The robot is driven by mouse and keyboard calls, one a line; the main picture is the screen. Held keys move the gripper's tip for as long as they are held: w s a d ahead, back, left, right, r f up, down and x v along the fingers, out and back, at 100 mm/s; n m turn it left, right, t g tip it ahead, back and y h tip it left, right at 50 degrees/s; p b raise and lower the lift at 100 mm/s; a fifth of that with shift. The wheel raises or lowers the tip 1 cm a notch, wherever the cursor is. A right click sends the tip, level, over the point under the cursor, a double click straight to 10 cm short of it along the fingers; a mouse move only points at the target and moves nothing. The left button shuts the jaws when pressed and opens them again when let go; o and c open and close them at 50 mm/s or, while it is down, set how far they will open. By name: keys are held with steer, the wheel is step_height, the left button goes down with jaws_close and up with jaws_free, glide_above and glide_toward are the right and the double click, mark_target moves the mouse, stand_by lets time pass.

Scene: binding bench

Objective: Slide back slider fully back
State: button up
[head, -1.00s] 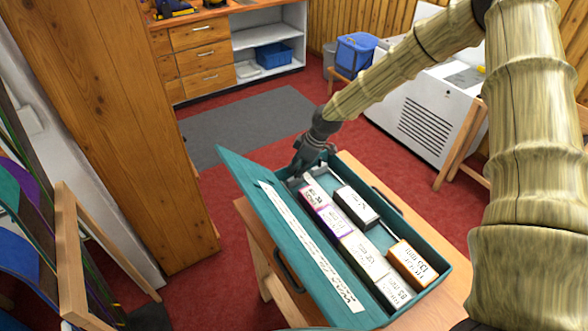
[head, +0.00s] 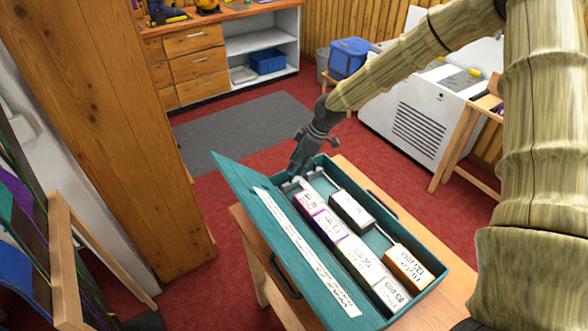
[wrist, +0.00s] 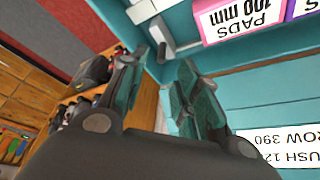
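A teal box (head: 437,281) stands open on a wooden bench. A grey part (head: 291,184) that looks like the back slider is at its far end, partly behind my gripper. In the wrist view a grey block (wrist: 159,33) sits by the box's teal inner corner, just past the fingertips. My gripper (head: 296,172) points down at the box's far left corner. In the wrist view my gripper (wrist: 163,60) shows two fingers apart, with nothing seen held between them. I cannot tell whether a finger touches the slider.
Several labelled cartons stand in two rows inside the box; a pink-edged carton (wrist: 243,17) is nearest my fingers. The teal lid (head: 250,215) leans open on the left with a white label strip. A wooden cabinet (head: 130,130) stands left.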

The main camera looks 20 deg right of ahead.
steer(key=v, duration=0.6)
steer(key=shift+r, duration=0.3)
steer(key=shift+d+f, duration=0.1)
